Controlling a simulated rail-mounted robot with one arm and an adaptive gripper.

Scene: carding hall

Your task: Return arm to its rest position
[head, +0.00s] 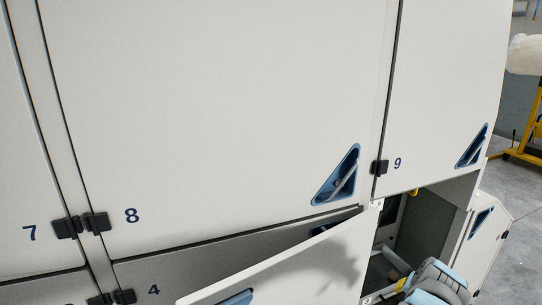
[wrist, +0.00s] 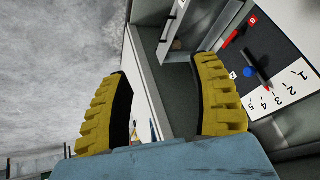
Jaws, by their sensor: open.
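My gripper (wrist: 160,72) shows in the wrist view with two ribbed yellow fingers spread wide apart. Nothing is between them but a view of a pale panel edge and a grey surface beyond. In the head view, part of my blue-grey arm (head: 437,281) is at the bottom right, in front of an open compartment (head: 425,225). The fingertips are not clear in that view.
A white door panel (head: 300,272) stands swung open left of the compartment. Closed white doors numbered 8 (head: 220,110) and 9 (head: 440,80) are above. A dark board (wrist: 270,65) with numbers and small coloured items shows in the wrist view.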

